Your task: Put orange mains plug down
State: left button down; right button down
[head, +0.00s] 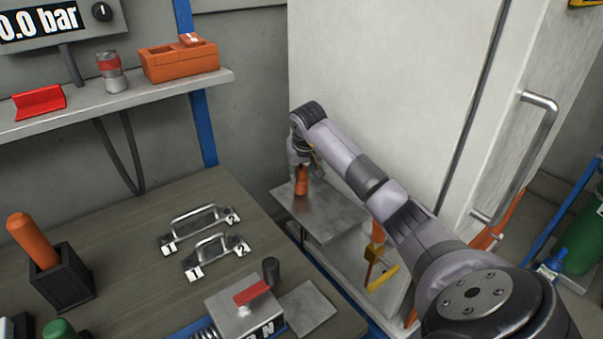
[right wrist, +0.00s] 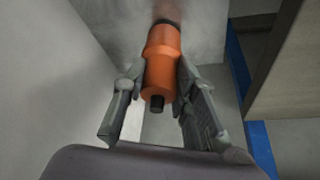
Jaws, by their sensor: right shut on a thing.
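The orange mains plug (head: 301,182) is held by my right gripper (head: 301,163) over the small metal shelf (head: 337,218) beside the white cabinet. In the right wrist view the plug (right wrist: 161,62) sits between the two fingers of my right gripper (right wrist: 160,84), which touch its sides. Its far end is close to the grey metal surface (right wrist: 195,32); I cannot tell whether it touches. My left gripper is in neither view.
The white cabinet (head: 380,75) with its door handle (head: 545,130) stands behind my right arm. The workbench (head: 120,235) at left holds two numbered metal handles (head: 200,225), a black holder (head: 65,278) with an orange grip, and a metal block (head: 238,305). A wall shelf (head: 120,98) carries several items.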

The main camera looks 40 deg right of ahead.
jog(key=shift+f, duration=0.25)
jog(key=c, duration=1.3)
grip_release()
jog(key=shift+r, duration=0.2)
jog(key=v, duration=1.1)
jog(key=shift+s+r, duration=0.2)
jog(key=shift+r, duration=0.15)
jog(key=shift+a, duration=0.1)
